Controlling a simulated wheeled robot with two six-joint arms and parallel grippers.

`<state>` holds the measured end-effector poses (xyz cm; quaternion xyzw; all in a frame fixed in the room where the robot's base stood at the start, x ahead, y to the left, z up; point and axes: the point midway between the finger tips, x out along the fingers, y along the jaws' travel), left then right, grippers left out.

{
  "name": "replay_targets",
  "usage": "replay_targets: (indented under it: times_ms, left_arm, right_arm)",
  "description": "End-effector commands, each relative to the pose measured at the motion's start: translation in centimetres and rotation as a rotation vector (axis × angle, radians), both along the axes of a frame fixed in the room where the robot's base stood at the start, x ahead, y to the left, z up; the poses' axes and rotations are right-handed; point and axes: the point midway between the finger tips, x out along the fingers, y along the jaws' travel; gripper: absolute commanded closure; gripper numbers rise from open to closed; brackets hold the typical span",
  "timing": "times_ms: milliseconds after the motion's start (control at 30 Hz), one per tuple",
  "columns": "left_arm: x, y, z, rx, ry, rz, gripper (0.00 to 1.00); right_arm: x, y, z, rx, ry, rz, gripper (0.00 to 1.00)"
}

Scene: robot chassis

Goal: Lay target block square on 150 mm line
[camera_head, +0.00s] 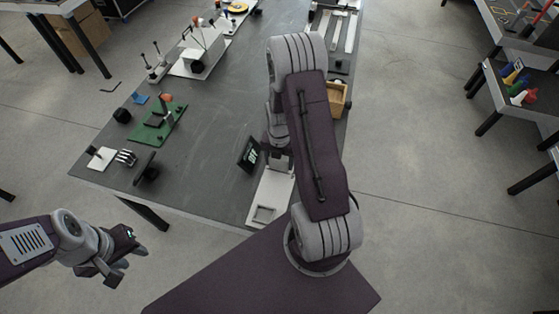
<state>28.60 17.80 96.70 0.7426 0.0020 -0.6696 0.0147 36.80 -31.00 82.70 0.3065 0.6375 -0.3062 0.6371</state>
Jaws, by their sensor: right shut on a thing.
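My right arm reaches down the middle of the view, and its gripper (278,162) is low over the far end of a pale plate (281,190) at the table's near right. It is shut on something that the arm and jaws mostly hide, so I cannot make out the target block. The plate has a square outline at its near end. No 150 mm line can be read. A black display (249,154) with light green characters stands tilted just left of the gripper. My left gripper (124,266) is off the table at lower left, its fingers apart and empty.
The grey table (205,150) is bare left of the display. A green board (158,128), a white plate (101,158) and black parts lie at its left. A wooden box (337,98) stands right of my arm. More fixtures stand at the back.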

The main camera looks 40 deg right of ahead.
Motion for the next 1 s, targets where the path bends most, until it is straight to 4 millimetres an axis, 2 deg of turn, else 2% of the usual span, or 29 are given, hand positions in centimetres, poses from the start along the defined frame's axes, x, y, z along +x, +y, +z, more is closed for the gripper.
replay_targets:
  times_ms: [33, 100, 367, 467, 800, 1000]
  left_arm:
    - [0.0, 0.0, 0.0, 0.0, 0.0, 0.0, 0.64]
    - [0.0, 0.0, 0.0, 0.0, 0.0, 0.0, 0.64]
    - [0.0, 0.0, 0.0, 0.0, 0.0, 0.0, 0.64]
    - [0.0, 0.0, 0.0, 0.0, 0.0, 0.0, 0.64]
    - [0.0, 0.0, 0.4, 0.0, 0.0, 0.0, 0.64]
    - [0.0, 0.0, 0.4, 0.0, 0.0, 0.0, 0.64]
  right_arm:
    - [0.0, 0.0, 0.0, -0.001, -0.001, 0.0, 0.28]
    - [0.0, 0.0, 0.0, -0.001, -0.001, 0.0, 0.11]
    - [0.0, 0.0, 0.0, 0.0, 0.0, 0.0, 0.11]
    - [0.1, 0.0, 0.6, 0.0, -0.001, 0.0, 0.11]
    - [0.1, 0.0, 7.5, -0.002, -0.004, 0.0, 0.11]
    - [0.0, 0.0, 9.1, 0.0, -0.001, 0.0, 0.11]
